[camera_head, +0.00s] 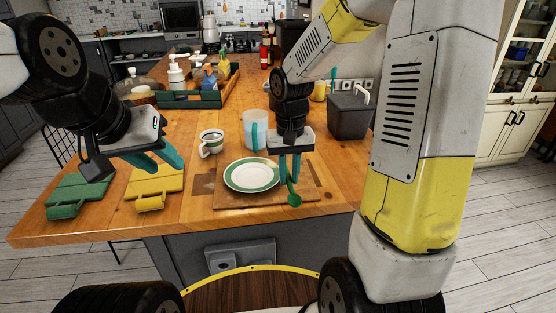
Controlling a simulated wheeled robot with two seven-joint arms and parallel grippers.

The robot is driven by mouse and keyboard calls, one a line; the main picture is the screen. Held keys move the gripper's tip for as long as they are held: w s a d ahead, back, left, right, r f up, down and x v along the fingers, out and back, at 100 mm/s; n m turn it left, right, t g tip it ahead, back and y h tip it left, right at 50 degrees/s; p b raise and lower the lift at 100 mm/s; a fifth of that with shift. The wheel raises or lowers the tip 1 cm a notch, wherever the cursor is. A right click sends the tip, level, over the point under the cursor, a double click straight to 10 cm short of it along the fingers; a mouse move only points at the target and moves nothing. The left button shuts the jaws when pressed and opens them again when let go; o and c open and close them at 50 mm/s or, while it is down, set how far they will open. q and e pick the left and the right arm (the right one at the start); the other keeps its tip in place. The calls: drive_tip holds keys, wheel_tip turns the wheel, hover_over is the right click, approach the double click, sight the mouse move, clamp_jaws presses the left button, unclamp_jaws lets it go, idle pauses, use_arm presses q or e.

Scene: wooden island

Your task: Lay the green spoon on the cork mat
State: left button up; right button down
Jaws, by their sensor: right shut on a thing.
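My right gripper (290,180) is shut on the green spoon (293,198), with the spoon's bowl hanging down below the teal fingers. The spoon shows over the front right part of the brown cork mat (240,201); I cannot tell whether it touches the mat. A white plate with a green rim (252,175) sits on the mat, just left of the spoon. My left gripper (163,164) is open and empty, above the yellow and green boards at the left.
A striped cup (211,142) and a pale pitcher (255,128) stand behind the mat. A yellow board (155,184) and a green board (78,194) lie at the left. A grey container (349,117) and a green-edged tray of bottles (190,100) stand further back.

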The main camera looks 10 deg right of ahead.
drive_tip(key=w+d, duration=0.1)
drive_tip(key=w, duration=0.2)
drive_tip(key=w+d, duration=0.2)
drive_tip(key=w, duration=0.2)
drive_tip(key=w+d+f, duration=0.1)
drive_tip(key=w+d, duration=0.1)
drive_tip(key=w, duration=0.1)
drive_tip(key=shift+w+d+f, duration=0.1)
drive_tip(key=shift+w, duration=0.15)
drive_tip(key=shift+f, duration=1.7)
drive_tip(key=shift+f, duration=0.2)
drive_tip(key=c, duration=1.3)
unclamp_jaws()
